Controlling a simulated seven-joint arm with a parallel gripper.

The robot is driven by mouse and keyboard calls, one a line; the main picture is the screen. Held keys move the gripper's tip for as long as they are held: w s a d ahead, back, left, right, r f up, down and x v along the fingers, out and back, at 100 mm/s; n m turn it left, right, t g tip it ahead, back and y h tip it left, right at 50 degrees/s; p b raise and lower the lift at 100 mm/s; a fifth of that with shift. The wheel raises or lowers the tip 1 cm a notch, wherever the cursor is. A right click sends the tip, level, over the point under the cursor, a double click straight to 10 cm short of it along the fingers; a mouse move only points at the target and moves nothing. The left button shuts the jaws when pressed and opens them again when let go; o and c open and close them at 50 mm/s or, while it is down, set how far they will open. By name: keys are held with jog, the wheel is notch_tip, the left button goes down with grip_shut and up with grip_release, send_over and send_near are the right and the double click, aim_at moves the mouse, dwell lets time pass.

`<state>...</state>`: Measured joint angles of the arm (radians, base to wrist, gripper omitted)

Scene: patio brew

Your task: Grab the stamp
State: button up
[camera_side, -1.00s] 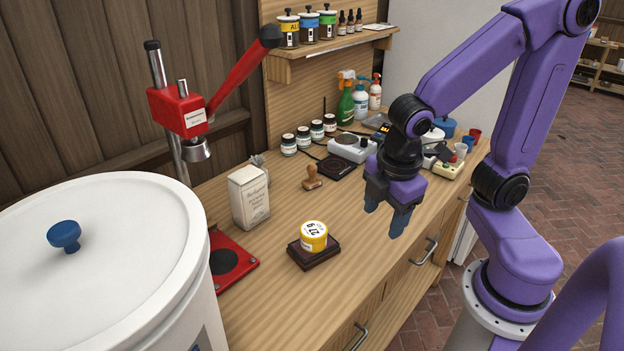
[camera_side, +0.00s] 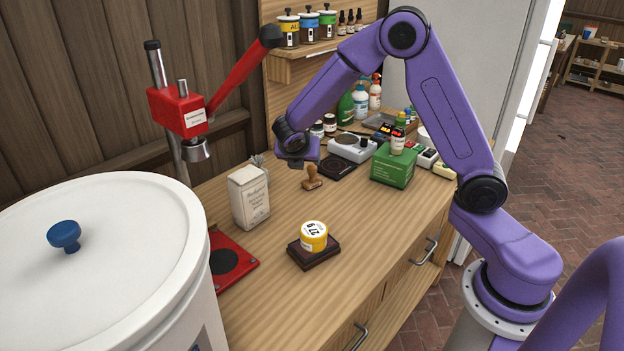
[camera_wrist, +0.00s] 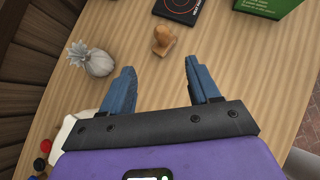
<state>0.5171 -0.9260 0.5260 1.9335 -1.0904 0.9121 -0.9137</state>
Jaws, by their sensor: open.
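The stamp (camera_side: 312,178) is wooden, with a rounded knob handle, and stands on the counter right of the white paper bag.
A white paper bag (camera_side: 249,196) and a grey tied pouch (camera_wrist: 91,59) stand left of the stamp. A black square pad (camera_side: 337,166) and a green box (camera_side: 393,166) are to its right.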

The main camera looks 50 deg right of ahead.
aim_at(311, 168)
jog(key=x, duration=1)
jog(key=shift+d+f, duration=0.1)
jog(key=shift+x, duration=2.65)
jog(key=shift+s+d, duration=0.15)
jog(key=shift+d, duration=0.05)
jog(key=c, duration=1.1)
